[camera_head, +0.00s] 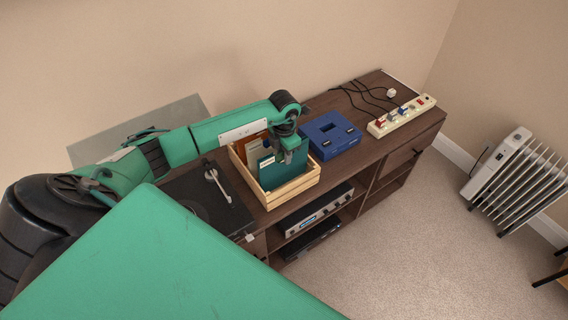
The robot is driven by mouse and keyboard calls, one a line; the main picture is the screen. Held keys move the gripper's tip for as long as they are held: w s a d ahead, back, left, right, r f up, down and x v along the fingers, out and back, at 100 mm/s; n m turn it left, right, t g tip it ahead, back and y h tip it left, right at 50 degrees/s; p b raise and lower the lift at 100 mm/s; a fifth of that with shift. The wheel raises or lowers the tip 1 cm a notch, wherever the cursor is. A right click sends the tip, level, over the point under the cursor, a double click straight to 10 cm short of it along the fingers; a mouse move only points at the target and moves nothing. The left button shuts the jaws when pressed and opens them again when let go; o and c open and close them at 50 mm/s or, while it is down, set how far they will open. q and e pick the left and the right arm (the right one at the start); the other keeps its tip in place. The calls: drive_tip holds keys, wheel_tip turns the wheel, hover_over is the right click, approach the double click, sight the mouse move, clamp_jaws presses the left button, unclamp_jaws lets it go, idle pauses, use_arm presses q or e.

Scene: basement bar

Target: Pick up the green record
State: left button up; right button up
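The green record (273,177) is a flat teal-green sleeve standing in a light wooden crate (291,193). Other sleeves, white and brown (255,148), stand behind it in the crate. My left arm reaches in from the left, and my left gripper (291,156) points down over the crate, right at the record's upper edge. The gripper covers part of the record. The fingers are small and dark here, and I cannot tell whether they are open or touch the record. My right gripper is not in view.
The crate stands on a dark wood cabinet (376,148). A black turntable (225,212) is left of it. A blue console (330,135) is close on its right, then a power strip (402,116) with cables. A white radiator (512,180) stands on the open carpet at right.

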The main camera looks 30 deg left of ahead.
use_arm(q)
drive_tip(key=shift+f, duration=0.5)
clamp_jaws()
drive_tip(key=shift+r, duration=0.1)
drive_tip(key=shift+r+b, duration=0.3)
drive_tip(key=shift+r, duration=0.2)
wheel_tip(320, 180, up, 32)
drive_tip(key=p, duration=0.2)
idle(1.0)
